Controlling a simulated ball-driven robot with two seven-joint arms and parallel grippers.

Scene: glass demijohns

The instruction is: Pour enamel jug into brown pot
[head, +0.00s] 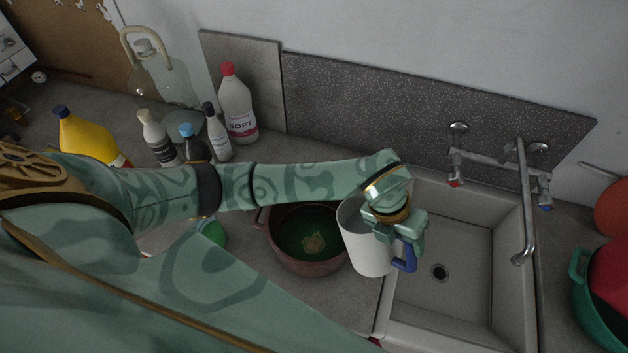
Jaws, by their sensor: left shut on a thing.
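The white enamel jug (365,250) with a blue handle (407,259) is in my left gripper (402,243), which is shut on it at the handle side. The jug is beside the brown pot's right rim, over the sink's left edge. It looks close to upright, perhaps leaning slightly left; I cannot see what is in it. The brown pot (290,262) stands on the counter left of the sink, with a green inside and a pale brownish patch at its bottom. My left forearm passes over its far rim. My right gripper is not in view.
The sink (460,285) is empty, with a tap (521,200) at its back right. Several bottles, among them a white one with a red cap (237,105), and a glass demijohn (165,85) stand at the back left. A green pot (582,290) is at the right edge.

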